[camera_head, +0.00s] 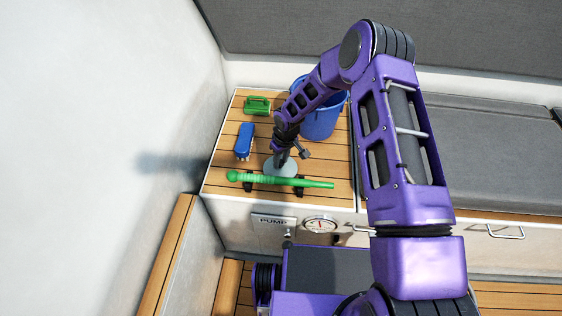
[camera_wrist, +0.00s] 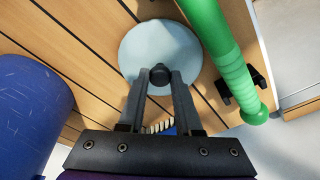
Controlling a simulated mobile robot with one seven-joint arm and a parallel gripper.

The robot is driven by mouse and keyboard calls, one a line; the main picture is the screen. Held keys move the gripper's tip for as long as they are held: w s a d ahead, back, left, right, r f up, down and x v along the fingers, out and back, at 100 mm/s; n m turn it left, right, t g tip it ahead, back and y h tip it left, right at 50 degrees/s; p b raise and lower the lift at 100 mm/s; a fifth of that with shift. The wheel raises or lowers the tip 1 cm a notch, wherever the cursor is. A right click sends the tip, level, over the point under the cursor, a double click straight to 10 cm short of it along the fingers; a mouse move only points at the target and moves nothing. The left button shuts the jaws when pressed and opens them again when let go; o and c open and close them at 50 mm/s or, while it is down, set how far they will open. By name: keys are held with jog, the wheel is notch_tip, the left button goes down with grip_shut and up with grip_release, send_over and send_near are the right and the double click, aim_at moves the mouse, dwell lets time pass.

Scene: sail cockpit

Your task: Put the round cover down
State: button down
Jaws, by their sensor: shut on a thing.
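The round cover (camera_head: 271,165) is a pale grey-blue disc at the wooden counter's front part, behind the green handle. In the wrist view the round cover (camera_wrist: 148,45) lies beyond my fingertips, with a dark knob (camera_wrist: 160,75) at its near edge. My gripper (camera_head: 284,158) is over the cover. In the wrist view my gripper (camera_wrist: 160,78) is shut on the dark knob. Whether the cover touches the wood or hangs just above it, I cannot tell.
A green ribbed handle (camera_head: 285,180) rests on black brackets along the counter's front. A blue brush (camera_head: 243,141) and a green object (camera_head: 257,105) lie left on the wooden counter (camera_head: 222,165). A blue bucket (camera_head: 320,122) stands right behind my gripper.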

jog(key=shift+f+b, duration=0.2)
jog(key=shift+b, duration=0.1)
jog(key=c, duration=0.6)
grip_release()
jog(key=shift+r, duration=0.1)
jog(key=shift+r, duration=0.1)
